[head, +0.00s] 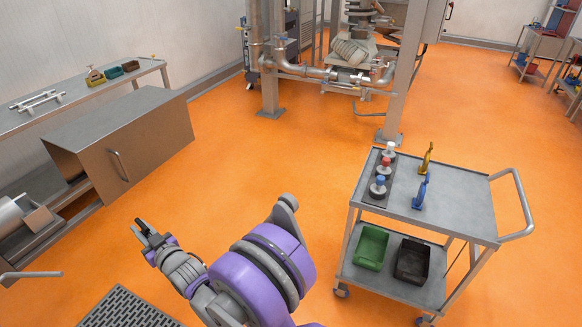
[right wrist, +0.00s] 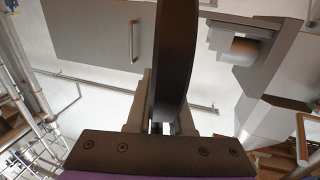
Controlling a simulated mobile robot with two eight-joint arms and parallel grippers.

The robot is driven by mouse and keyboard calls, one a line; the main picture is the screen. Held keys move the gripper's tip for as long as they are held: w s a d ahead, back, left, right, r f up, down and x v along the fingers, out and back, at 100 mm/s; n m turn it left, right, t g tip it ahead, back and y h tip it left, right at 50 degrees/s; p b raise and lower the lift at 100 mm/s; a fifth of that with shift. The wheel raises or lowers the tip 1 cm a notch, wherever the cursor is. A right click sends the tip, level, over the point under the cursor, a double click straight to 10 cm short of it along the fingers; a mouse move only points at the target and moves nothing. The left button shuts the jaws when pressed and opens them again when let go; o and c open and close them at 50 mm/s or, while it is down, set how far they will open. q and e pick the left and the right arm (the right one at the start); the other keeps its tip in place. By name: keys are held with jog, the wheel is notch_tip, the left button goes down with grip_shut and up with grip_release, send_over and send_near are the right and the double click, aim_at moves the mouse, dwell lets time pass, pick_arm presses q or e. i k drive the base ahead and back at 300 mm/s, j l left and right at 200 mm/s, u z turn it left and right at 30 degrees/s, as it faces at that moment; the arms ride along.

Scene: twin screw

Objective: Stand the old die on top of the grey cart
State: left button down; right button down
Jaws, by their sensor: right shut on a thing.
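The grey cart (head: 460,212) stands at the right in the head view, with a flat top, a lower shelf and a side handle. My right gripper (head: 143,233) is at the lower left in the head view, above the floor and well away from the cart. In the right wrist view it (right wrist: 160,128) is shut on a dark, thick, curved piece, which I take for the old die (right wrist: 171,60). The die is seen nearly edge-on and runs out of the top of that view. In the head view it is too small to make out clearly. My left gripper is not in view.
On the cart top are a dark rack (head: 366,198) with red, white and blue knobbed pieces, a yellow tool (head: 426,157) and a blue tool (head: 420,192). The right part is bare. Green (head: 371,247) and black (head: 411,260) bins fill the lower shelf. A steel cabinet (head: 150,140) stands left.

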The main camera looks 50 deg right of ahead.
aim_at(464, 199)
jog(key=z, duration=1.45)
jog(key=i+l+z, duration=0.15)
jog(key=l+z, duration=0.15)
jog(key=i+l+z, duration=0.25)
jog(key=i+l, duration=0.2)
jog(key=l, duration=0.2)
jog(key=i+l, duration=0.2)
jog(key=l, duration=0.2)
jog(key=i+l, duration=0.25)
jog(key=l, duration=0.15)
jog(key=i+l, duration=0.2)
jog(key=l, duration=0.2)
jog(key=i+l, duration=0.2)
jog(key=l, duration=0.2)
